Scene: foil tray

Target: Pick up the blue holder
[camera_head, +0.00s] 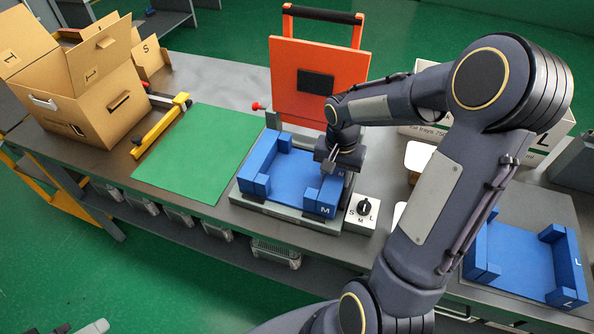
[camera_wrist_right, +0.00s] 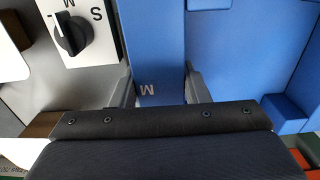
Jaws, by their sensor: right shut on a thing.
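A blue holder (camera_head: 292,177) marked M lies on the grey base of the press, below the raised orange plate. It has a flat floor and raised corner blocks and walls. My right gripper (camera_head: 331,166) is at its right wall, pointing down. In the right wrist view, the fingers of my right gripper (camera_wrist_right: 160,88) stand on either side of the blue holder's M-marked wall (camera_wrist_right: 158,45) and are shut on it. The holder looks level, and I cannot tell whether it is clear of the base. A second blue holder (camera_head: 512,262), marked L, lies at the right. My left gripper is not in view.
A white selector box with a black knob (camera_head: 364,208) sits close to the right of the press. The orange plate (camera_head: 318,80) stands behind the holder. A green mat (camera_head: 198,153) lies left, with an open cardboard box (camera_head: 85,100) beyond it.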

